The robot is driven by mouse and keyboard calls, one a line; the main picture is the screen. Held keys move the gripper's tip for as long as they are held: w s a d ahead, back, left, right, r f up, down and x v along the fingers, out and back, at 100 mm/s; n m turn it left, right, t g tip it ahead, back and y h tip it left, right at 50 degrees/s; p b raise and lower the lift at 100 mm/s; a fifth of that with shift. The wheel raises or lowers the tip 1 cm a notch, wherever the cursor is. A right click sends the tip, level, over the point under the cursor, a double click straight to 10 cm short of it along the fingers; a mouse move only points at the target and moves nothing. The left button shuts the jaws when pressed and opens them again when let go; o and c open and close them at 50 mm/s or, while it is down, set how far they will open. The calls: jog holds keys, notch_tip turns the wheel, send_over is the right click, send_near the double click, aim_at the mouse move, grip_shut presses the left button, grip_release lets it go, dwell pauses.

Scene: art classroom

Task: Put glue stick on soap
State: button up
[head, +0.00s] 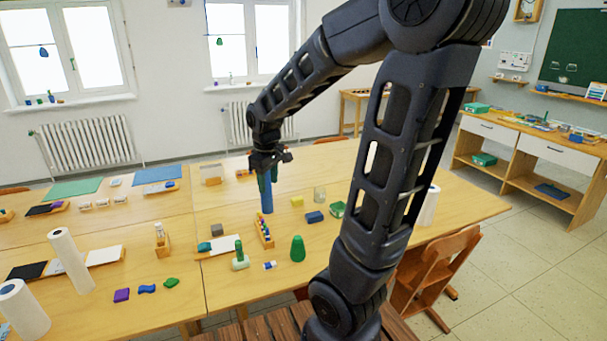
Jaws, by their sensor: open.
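My gripper (267,180) points down over the middle of the table, open. A tall blue cylinder (267,202) stands upright directly below and between its fingers; I cannot tell whether they touch it. I cannot tell for sure which object is the glue stick: it may be this blue cylinder or a small white and blue piece (270,266) lying near the front edge. The soap is also unclear: a small yellow block (297,201) and a dark blue block (315,217) lie right of the gripper.
A wooden holder with several coloured pieces (264,232) stands just in front of the blue cylinder. White rolls (69,260) stand at left.

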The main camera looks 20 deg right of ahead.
jog(key=s+d+r+m+t, duration=0.1)
jog(key=s+d+r+m, duration=0.1)
jog(key=s, duration=0.5)
jog(key=s+d+r+m+t, duration=0.2)
jog(key=s+d+r+m, duration=0.1)
jog(key=s+r+m, duration=0.2)
jog(key=shift+s+d+r, duration=0.3)
jog(key=shift+s, duration=0.8)
